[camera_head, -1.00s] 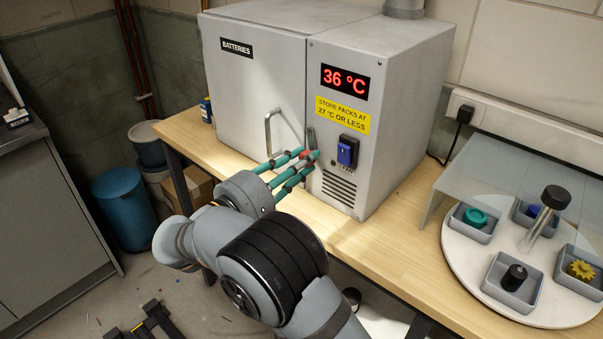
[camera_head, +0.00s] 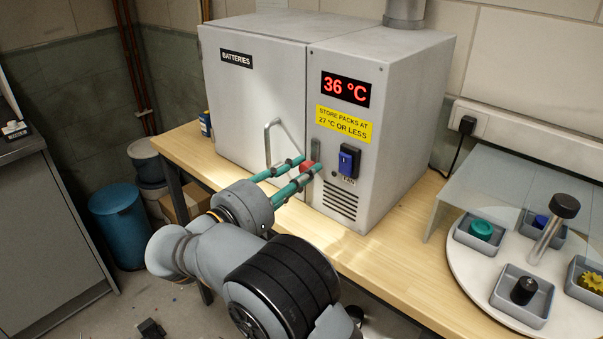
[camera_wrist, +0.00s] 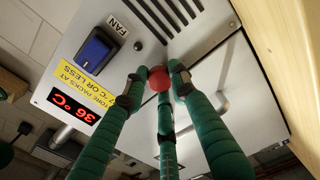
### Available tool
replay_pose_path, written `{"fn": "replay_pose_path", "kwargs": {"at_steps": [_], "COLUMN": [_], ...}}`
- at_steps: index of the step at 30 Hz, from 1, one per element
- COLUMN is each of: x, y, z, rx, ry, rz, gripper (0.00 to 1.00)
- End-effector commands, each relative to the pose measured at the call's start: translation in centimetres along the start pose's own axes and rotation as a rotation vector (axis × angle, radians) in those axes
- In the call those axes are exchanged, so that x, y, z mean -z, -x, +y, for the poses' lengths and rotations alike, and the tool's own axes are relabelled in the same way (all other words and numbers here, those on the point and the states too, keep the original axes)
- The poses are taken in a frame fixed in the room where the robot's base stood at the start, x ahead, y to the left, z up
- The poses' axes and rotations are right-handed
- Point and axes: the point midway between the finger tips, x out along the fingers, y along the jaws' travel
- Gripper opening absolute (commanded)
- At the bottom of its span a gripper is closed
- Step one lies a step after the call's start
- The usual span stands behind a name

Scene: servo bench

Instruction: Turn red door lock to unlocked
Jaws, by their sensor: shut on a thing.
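The red door lock (camera_head: 307,168) is a small red knob on the front of the grey battery cabinet (camera_head: 262,150), near the door seam. It also shows in the wrist view as a round red knob (camera_wrist: 159,79). My gripper (camera_head: 309,165) has green-wrapped fingers. Its fingertips (camera_wrist: 160,82) are closed around the knob from several sides. The fingers hide part of the knob in the head view. I cannot tell from the frames how far the lock is turned. The door (camera_head: 225,110) looks closed, with a metal handle (camera_head: 268,140) on it.
A blue fan switch (camera_head: 348,162) sits right of the lock, above vent slots (camera_head: 340,200). The display (camera_head: 345,88) reads 36 °C. A yellow label (camera_head: 343,123) is below it. On the bench's right, a round white tray (camera_head: 465,275) carries small bins under a clear shield (camera_head: 500,185).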

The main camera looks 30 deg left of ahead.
Motion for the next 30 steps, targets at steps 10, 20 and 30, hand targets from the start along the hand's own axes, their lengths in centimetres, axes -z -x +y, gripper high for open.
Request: {"fn": "replay_pose_path", "kwargs": {"at_steps": [10, 20, 30], "x": [0.0, 0.0, 0.2], "y": [0.0, 0.3, 6.1], "z": [0.0, 0.0, 0.0], "rx": [0.000, 0.000, -0.001], "ry": [0.000, 0.001, 0.000], "rz": [0.000, 0.001, 0.006], "gripper": [0.44, 0.45, 0.45]}}
